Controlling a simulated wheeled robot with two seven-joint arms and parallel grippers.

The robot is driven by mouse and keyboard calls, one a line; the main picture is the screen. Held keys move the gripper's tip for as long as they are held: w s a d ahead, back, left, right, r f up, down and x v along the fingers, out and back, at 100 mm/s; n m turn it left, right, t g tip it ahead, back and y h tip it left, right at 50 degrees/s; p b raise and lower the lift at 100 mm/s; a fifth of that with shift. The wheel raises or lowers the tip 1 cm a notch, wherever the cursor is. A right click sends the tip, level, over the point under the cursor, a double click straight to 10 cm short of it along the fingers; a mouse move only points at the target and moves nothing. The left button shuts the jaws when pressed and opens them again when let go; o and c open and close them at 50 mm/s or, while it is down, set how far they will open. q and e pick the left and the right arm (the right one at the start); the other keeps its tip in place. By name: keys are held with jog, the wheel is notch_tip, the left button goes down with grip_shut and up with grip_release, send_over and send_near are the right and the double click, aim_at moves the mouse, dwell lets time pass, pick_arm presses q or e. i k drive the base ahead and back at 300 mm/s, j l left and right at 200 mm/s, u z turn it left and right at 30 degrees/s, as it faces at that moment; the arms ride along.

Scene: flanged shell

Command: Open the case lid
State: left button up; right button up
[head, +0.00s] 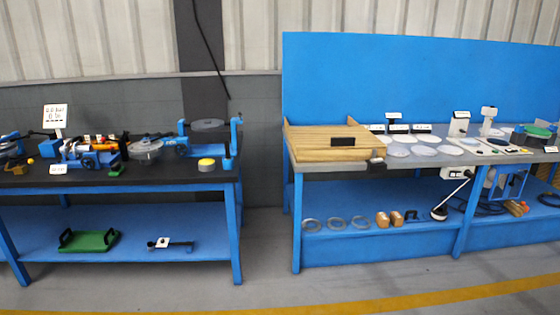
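A wooden slatted case (335,143) sits at the left end of the right workbench in the head view. Its lid looks closed, with a dark plate or handle (343,141) on it. A small dark part (376,167) with a pale piece above it sits at the bench edge by the case's front right corner. The inside of the case is hidden. Neither of my grippers shows, and both are away from the case as far as this view reaches.
The right workbench (420,162) holds several pale discs (424,150) and small devices right of the case. Rings and small parts lie on its lower shelf (345,240). The left workbench (30,181) carries blue tools. The floor (260,285) in front is clear, with a gap between benches.

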aim_at(349, 138)
jog(key=i+z, duration=0.45)
jog(key=i, duration=0.95)
jog(key=i+l, duration=0.1)
jog(key=i, duration=1.8)
jog(key=z, duration=1.15)
